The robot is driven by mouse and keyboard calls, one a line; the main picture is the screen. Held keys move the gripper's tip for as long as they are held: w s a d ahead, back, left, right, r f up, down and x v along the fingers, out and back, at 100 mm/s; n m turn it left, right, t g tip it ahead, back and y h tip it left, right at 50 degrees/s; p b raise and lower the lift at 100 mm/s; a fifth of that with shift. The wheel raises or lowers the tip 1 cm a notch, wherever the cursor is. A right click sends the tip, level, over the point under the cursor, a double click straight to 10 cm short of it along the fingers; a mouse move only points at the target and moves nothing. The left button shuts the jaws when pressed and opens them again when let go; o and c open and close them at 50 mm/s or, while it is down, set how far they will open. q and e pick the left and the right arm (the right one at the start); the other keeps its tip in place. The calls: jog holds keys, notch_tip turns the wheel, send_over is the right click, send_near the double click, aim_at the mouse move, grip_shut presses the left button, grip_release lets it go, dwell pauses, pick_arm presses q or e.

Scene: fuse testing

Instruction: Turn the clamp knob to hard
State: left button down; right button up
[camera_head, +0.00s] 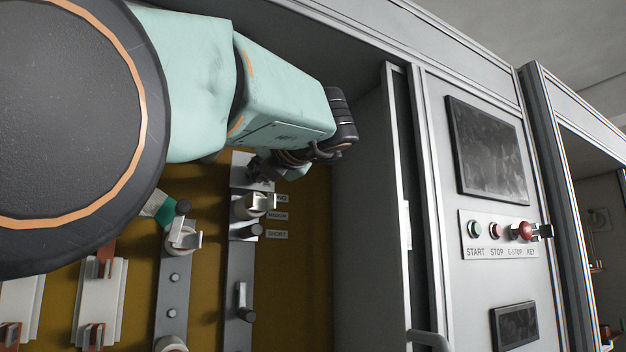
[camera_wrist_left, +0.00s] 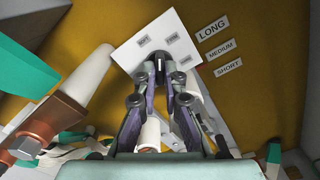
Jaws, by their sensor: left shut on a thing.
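The clamp knob's white label plate (camera_wrist_left: 128,55) carries several small dark labels, too small to read surely. The knob sits at the plate's lower middle and is mostly hidden by my fingertips. My left gripper (camera_wrist_left: 160,68) is shut on the knob in the left wrist view, its fingertips together at the plate. In the head view, my left gripper (camera_head: 262,172) reaches down to the plate (camera_head: 240,158), beside the upper end of the grey rail. The knob's pointing direction cannot be told. My right gripper is in neither view.
LONG, MEDIUM and SHORT labels (camera_wrist_left: 221,47) sit right of the plate on the yellow panel. A white holder (camera_head: 245,207) is just below my gripper. A grey cabinet with START, STOP and E-STOP buttons (camera_head: 495,230) stands at right.

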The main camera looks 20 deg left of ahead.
pick_arm(q)
jog(key=shift+r+m+p, duration=0.2)
jog(key=shift+m+p, duration=3.35)
jog(key=shift+m, duration=5.25)
jog(key=c, duration=1.4)
grip_release()
jog(key=shift+c, duration=0.2)
